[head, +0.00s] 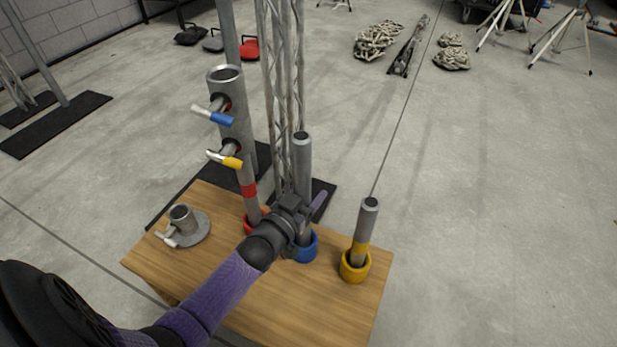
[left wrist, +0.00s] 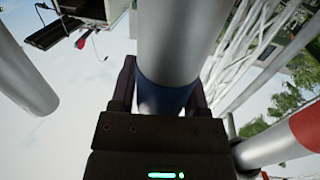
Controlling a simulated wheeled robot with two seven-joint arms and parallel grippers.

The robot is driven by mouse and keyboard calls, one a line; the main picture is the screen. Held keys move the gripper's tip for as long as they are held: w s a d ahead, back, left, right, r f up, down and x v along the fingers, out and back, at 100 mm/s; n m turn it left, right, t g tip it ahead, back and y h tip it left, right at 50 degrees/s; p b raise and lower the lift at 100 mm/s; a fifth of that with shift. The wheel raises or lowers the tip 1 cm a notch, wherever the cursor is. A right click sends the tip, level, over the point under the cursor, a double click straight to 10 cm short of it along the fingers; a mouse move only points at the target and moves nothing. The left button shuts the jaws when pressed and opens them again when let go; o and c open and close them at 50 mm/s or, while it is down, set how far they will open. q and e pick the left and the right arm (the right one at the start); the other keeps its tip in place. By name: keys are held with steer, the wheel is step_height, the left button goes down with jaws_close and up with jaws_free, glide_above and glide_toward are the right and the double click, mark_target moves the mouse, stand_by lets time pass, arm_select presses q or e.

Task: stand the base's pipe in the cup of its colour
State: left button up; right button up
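A grey pipe with a blue band (left wrist: 162,97) stands nearly upright, its upper part (head: 302,155) showing in the head view. Its lower end is in the blue cup (head: 305,250). My left gripper (head: 305,203) has its fingers on both sides of this pipe at the band and looks shut on it. A pipe with a yellow band (head: 360,243) stands in the yellow cup (head: 354,270). A red-banded pipe (head: 248,188) stands in the red cup (head: 250,224), partly behind my arm. A grey base (head: 196,232) with a short socket and white handle sits at the table's left. My right gripper is not in view.
The wooden table (head: 300,300) has bare surface at its front. A wide tube (head: 232,100) with blue and yellow handles rises above the red-banded pipe. A lattice truss (head: 282,90) stands close behind the table. Tripods, rope piles and weights lie farther back.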

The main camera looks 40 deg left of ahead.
arm_select(q)
steer(key=o, duration=0.3)
steer(key=s+p, duration=0.1)
steer(key=s, duration=0.2)
steer(key=s+p, duration=0.2)
steer(key=s, duration=0.1)
steer(key=s+p, duration=0.2)
steer(key=s, duration=0.2)
steer(key=shift+d, duration=0.35)
